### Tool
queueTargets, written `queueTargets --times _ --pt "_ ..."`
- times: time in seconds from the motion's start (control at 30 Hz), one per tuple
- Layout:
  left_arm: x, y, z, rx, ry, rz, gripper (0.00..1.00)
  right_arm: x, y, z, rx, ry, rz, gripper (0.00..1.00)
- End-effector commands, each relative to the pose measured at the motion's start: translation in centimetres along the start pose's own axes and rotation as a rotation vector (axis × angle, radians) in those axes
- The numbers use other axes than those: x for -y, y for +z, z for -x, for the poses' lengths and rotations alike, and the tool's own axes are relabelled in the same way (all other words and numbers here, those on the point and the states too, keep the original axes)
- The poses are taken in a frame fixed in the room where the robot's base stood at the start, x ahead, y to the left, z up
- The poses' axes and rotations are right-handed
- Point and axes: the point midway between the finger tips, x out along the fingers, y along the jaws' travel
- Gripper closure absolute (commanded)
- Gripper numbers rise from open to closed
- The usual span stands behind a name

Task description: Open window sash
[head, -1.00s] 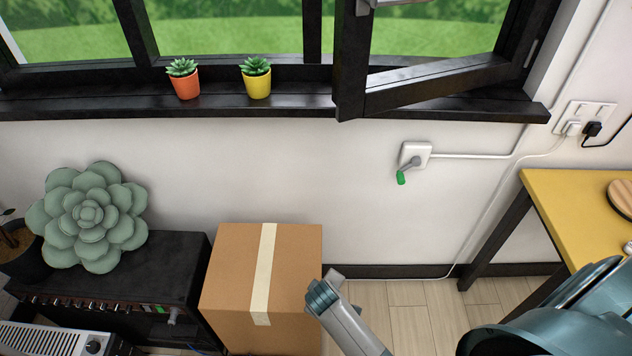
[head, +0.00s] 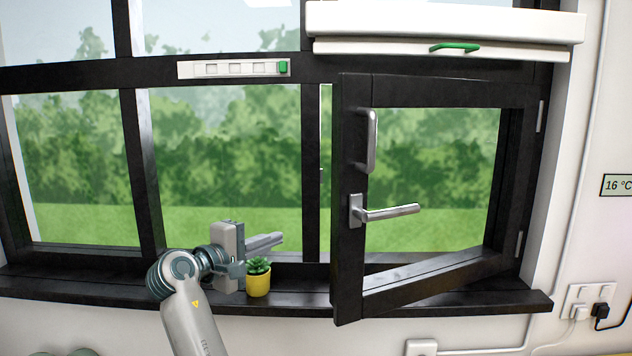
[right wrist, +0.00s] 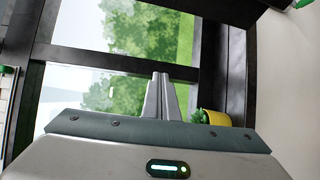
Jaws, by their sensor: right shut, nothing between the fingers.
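The black-framed window sash (head: 350,270) stands swung inward at an angle, hinged at its right side. Its lower left corner hangs over the front of the sill. A silver lever handle (head: 392,212) points right, roughly level, on its free edge. A vertical silver pull bar (head: 373,140) sits above it. My right gripper (head: 279,240) is shut and empty, left of the sash and apart from it, pointing right just above the yellow pot. Its closed fingers (right wrist: 160,85) show against the window in the right wrist view. My left gripper is not in view.
A yellow pot with a succulent (head: 258,281) stands on the black sill (head: 440,304) close under my right gripper; it also shows in the right wrist view (right wrist: 216,118). A white blind cassette (head: 440,25) with a green handle is above the sash. A white vent strip (head: 225,69) is upper left.

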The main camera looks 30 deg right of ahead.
Motion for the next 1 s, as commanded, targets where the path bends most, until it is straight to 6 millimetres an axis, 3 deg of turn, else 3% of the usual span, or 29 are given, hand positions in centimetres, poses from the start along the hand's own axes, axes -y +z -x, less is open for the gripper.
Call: queueTargets --times 0.03,0.1,0.2,0.33,0.5,1.0 --pt "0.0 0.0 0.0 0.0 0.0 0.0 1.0 -4.0 0.9 1.1 0.036 0.028 -0.017 1.0" --pt "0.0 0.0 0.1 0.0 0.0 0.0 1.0 -8.2 2.5 2.5 0.093 0.057 -0.029 1.0" --pt "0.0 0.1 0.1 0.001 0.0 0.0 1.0 -12.9 4.7 4.5 0.163 0.084 -0.044 1.0" --pt "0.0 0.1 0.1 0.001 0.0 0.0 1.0 -16.6 7.0 6.3 0.227 0.1 -0.059 1.0" --pt "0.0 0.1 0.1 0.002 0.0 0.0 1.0 -18.2 8.1 7.2 0.257 0.104 -0.065 1.0" --pt "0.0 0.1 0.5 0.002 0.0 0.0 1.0 -18.3 8.2 6.6 0.258 0.104 -0.066 1.0"
